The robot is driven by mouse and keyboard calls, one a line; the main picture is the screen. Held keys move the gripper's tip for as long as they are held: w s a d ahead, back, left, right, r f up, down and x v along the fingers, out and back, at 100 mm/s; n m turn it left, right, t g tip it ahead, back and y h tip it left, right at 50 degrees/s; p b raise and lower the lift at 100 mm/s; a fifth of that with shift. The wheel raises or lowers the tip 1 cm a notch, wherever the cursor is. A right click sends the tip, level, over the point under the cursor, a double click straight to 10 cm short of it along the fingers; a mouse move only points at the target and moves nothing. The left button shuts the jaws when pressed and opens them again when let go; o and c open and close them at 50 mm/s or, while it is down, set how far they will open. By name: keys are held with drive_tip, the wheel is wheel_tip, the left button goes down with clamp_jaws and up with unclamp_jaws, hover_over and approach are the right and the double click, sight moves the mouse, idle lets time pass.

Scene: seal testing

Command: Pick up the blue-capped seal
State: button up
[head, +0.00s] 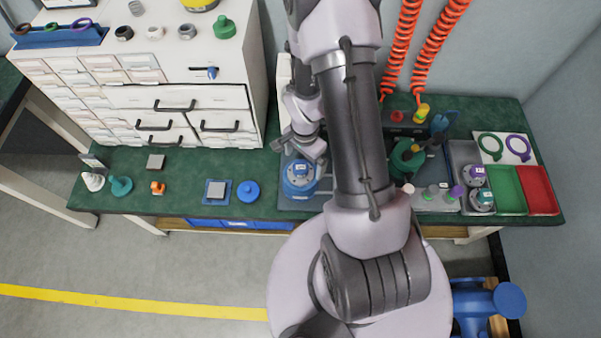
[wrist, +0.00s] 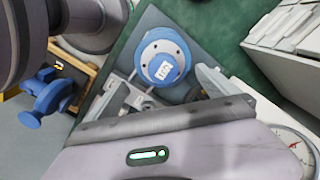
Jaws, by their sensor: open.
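The blue-capped seal (head: 299,170) has a grey ring with bolts around a blue cap with a white label. It sits on a blue round housing (head: 299,188) on a grey tray. In the wrist view the seal (wrist: 163,64) is seen from above, just beyond my fingers. My gripper (head: 303,152) is open and empty, close above and behind the seal in the head view. In the wrist view my gripper (wrist: 166,92) has one finger on each side, with the seal ahead of the gap. I cannot tell if a finger touches it.
Seals with a purple cap (head: 475,174) and a teal cap (head: 482,200) stand at right, beside green (head: 506,190) and red (head: 538,190) trays. A blue disc (head: 248,191) lies left of the housing. A white drawer cabinet (head: 180,100) rises behind left. A dial gauge (wrist: 300,146) is near my wrist.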

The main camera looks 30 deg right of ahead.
sight(301, 167)
drive_tip(key=f, duration=0.1)
drive_tip(key=f+b, duration=0.1)
drive_tip(key=f, duration=0.1)
drive_tip(key=f+b, duration=0.1)
drive_tip(key=f, duration=0.1)
drive_tip(key=shift+w+a, duration=0.3)
drive_tip(key=shift+a, duration=0.1)
drive_tip(key=shift+r, duration=0.15)
drive_tip(key=shift+c, duration=1.3)
drive_tip(key=c, duration=1.8)
